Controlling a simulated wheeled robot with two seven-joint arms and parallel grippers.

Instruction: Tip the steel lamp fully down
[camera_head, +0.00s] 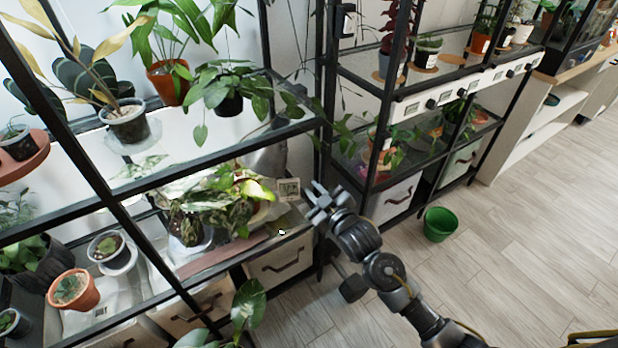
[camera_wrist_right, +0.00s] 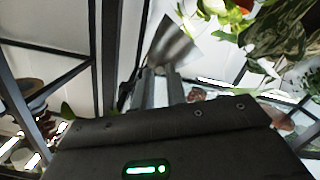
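The steel lamp's grey, cone-like head (camera_wrist_right: 174,42) shows in the right wrist view, just beyond my fingertips. In the head view a grey shape that looks like the same lamp (camera_head: 268,160) stands at the right end of the left rack, partly hidden by a black post and leaves. Its joint and base are not clear. My right gripper (camera_head: 316,195) is at the rack's right corner post, a little right of and below the lamp. Its fingers (camera_wrist_right: 164,78) look apart, with nothing seen between them. Contact with the lamp cannot be told. My left gripper is not in view.
A black post (camera_head: 326,120) and shelf edges stand close to my right gripper. A variegated plant (camera_head: 215,205) and a small card (camera_head: 289,190) are left of it. A green pot (camera_head: 439,224) stands on the wooden floor (camera_head: 530,230), which is largely clear.

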